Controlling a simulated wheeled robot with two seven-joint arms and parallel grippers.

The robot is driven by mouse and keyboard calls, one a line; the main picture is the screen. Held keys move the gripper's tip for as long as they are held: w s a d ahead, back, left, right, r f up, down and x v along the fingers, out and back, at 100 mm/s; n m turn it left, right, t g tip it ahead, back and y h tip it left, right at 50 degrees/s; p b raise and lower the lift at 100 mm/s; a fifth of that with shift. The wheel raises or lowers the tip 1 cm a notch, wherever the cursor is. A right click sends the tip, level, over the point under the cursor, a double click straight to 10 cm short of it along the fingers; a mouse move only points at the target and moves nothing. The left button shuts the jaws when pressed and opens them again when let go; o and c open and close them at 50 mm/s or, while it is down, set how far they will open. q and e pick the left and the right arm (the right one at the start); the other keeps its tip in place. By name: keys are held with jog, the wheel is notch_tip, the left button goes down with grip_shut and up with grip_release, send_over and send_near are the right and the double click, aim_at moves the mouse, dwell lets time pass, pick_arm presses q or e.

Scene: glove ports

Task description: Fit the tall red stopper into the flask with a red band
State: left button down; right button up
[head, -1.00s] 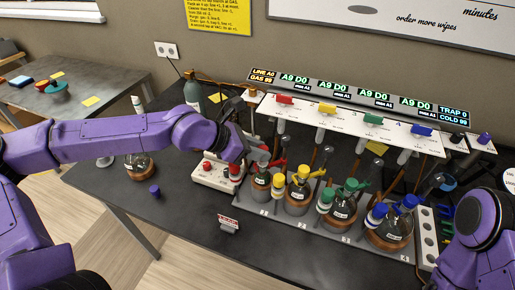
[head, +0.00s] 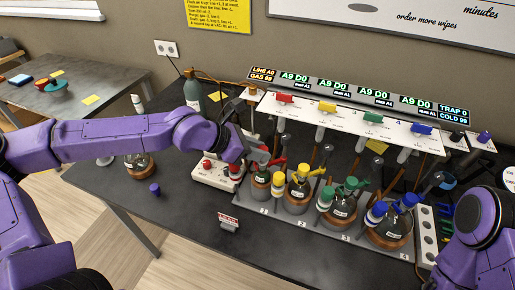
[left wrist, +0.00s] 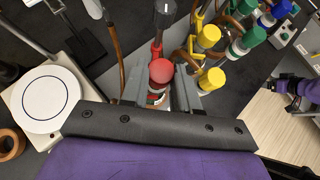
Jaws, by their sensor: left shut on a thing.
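My left gripper (left wrist: 160,88) is shut on the tall red stopper (left wrist: 161,70), whose round red top shows between the fingers in the left wrist view. It is over the neck of the flask with a red band (head: 260,188), at the left end of the row. A bit of red band and white label shows below the stopper in the left wrist view. The fingers hide the joint, so I cannot tell whether the stopper is in the neck or just above it. In the head view the left gripper (head: 257,157) covers the stopper. My right gripper is out of view.
Yellow (head: 299,190), green (head: 341,208) and blue (head: 390,232) flasks stand close on the right. A red side valve (head: 281,162) is beside the gripper. A small blue stopper (head: 155,189) lies on clear bench.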

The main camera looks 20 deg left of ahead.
pick_arm(q)
jog(key=shift+f+b, duration=0.5)
jog(key=shift+f, duration=0.55)
jog(key=c, duration=0.8)
grip_release()
